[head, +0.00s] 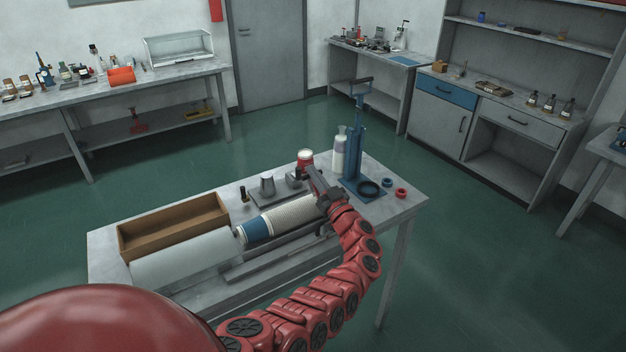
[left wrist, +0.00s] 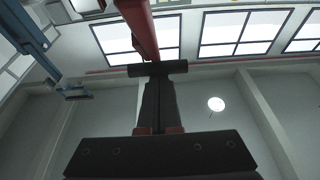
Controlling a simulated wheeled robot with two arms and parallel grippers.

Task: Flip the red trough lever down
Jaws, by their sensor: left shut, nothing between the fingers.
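In the head view the lever cannot be told apart from my gripper and arm. My right gripper is not in view.
A blue hand press (head: 353,145) stands right of the gripper, with a white bottle (head: 340,150) beside it. A wooden box (head: 172,226) and a white roll (head: 185,262) lie left. Blue and red rings lie right.

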